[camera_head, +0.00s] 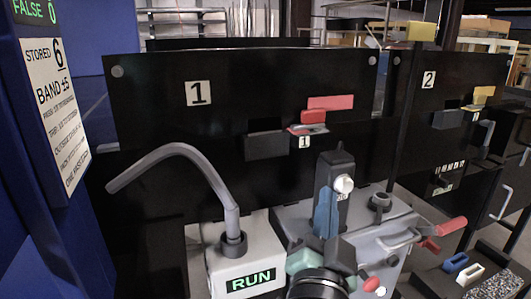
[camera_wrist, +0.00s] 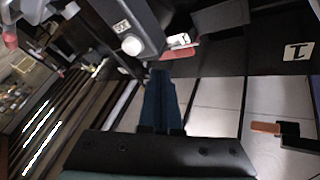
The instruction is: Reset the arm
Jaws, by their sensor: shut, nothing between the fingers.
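My gripper (camera_head: 327,194) is low in the middle of the head view, with its blue fingers upright in front of a dark post (camera_head: 335,162). In the wrist view my gripper (camera_wrist: 160,76) shows its blue fingers together and empty. The post carries a white knob (camera_head: 343,184) with a small label below it. In the wrist view the white knob (camera_wrist: 131,45) is just left of and beyond the fingertips. I cannot tell whether the fingers touch the post. Part of my arm shows below, teal and black.
A black panel marked 1 (camera_head: 240,75) stands behind, with a red lever (camera_head: 312,117). Panel 2 (camera_head: 450,70) is at right. A white box (camera_head: 250,255) reading RUN holds a bent grey tube (camera_head: 190,155). A grey box (camera_head: 385,235) has red handles. A blue display cabinet (camera_head: 30,200) is at left.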

